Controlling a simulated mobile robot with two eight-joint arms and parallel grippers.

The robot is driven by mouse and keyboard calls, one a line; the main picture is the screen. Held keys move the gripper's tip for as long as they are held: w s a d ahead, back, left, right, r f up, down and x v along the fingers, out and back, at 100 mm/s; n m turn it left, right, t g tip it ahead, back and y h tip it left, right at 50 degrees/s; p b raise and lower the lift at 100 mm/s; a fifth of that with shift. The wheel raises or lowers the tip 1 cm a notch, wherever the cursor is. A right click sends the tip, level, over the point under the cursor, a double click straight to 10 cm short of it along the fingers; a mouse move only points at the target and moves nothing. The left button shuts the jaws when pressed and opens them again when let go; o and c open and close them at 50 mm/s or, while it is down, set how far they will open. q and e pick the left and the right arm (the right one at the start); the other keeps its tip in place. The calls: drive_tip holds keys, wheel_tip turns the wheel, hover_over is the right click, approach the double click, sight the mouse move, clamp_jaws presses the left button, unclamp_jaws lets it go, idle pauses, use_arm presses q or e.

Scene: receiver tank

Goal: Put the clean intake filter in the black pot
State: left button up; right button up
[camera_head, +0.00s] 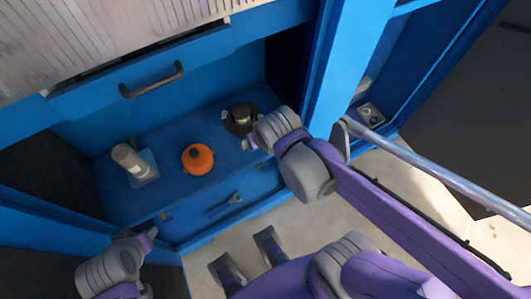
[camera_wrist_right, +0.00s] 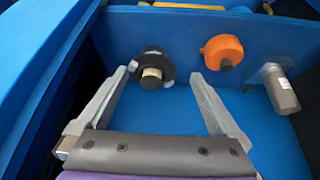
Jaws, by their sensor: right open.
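A black round pot (camera_head: 240,121) stands at the right end of the blue shelf, with a tan cylinder (camera_wrist_right: 151,73) showing at its middle. A pale cylinder (camera_head: 130,160) stands at the left on a light-blue square; it also shows in the right wrist view (camera_wrist_right: 281,90). I cannot tell which cylinder is the clean filter. My right gripper (camera_wrist_right: 160,76) is open and empty, its fingertips either side of the black pot in the picture; contact is not visible. My left gripper (camera_head: 158,226) is at the shelf's front left; its fingers are unclear.
An orange round container (camera_head: 197,160) stands between the pale cylinder and the black pot. A blue upright post (camera_head: 335,65) is close to my right arm. Bare shelf lies in front of the containers.

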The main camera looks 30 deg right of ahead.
drive_tip(key=s+a+f+n, duration=0.1)
drive_tip(key=s+f, duration=0.1)
drive_tip(key=s, duration=0.5)
drive_tip(key=shift+a+y, duration=0.15)
drive_tip(key=shift+y, duration=0.25)
